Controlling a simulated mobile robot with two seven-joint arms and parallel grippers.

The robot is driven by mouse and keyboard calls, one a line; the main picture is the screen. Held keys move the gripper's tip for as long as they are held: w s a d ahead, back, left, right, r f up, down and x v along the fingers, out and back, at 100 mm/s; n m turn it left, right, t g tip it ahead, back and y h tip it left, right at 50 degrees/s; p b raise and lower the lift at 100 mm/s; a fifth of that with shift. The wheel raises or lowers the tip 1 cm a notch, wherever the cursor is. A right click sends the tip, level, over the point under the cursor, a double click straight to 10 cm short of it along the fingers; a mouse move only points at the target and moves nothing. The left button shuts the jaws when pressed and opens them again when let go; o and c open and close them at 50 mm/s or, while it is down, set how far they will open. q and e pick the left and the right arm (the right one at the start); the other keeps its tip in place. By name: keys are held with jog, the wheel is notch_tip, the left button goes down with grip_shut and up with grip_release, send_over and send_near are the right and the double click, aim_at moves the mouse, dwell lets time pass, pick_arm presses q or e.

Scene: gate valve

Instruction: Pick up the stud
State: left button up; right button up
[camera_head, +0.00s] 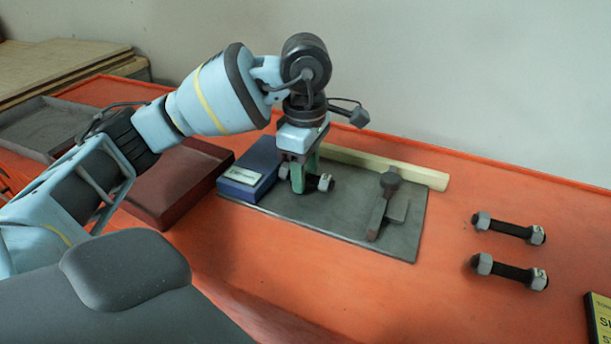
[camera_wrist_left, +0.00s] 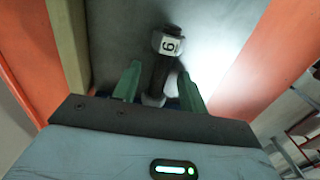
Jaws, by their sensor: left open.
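A stud (camera_head: 322,183), a dark rod with grey nuts at its ends, lies on the grey mat (camera_head: 345,215) in the head view. My left gripper (camera_head: 299,186) points down over it with green fingers, which hide part of it. In the left wrist view the stud (camera_wrist_left: 159,74) runs between the two open fingers of my left gripper (camera_wrist_left: 160,84); a gap shows beside the rod. Its far nut (camera_wrist_left: 168,44) bears a white tag with a digit. Two similar studs, an upper one (camera_head: 508,228) and a lower one (camera_head: 509,272), lie on the orange table at right. My right gripper is not in view.
A blue box (camera_head: 247,172) stands close left of the gripper. A wooden strip (camera_head: 385,167) lies behind it. A dark metal tool (camera_head: 380,212) lies on the mat at right. A dark red tray (camera_head: 170,185) is left. A yellow-and-black item (camera_head: 600,318) is at the right edge.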

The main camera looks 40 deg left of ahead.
pick_arm(q)
grip_shut()
jog(key=shift+r, duration=0.1)
dwell(0.4)
jog(key=shift+r, duration=0.55)
notch_tip(320, 180, up, 2)
jog(key=shift+r, duration=0.1)
jog(key=s+d, duration=0.2)
jog(key=s, duration=0.3)
jog(key=s+d+r, duration=0.1)
jog(key=s+d, duration=0.1)
jog(key=s, duration=0.3)
jog(key=s+d, duration=0.2)
jog(key=s, duration=0.2)
jog(key=shift+s+r, duration=0.25)
jog(key=shift+s, duration=0.15)
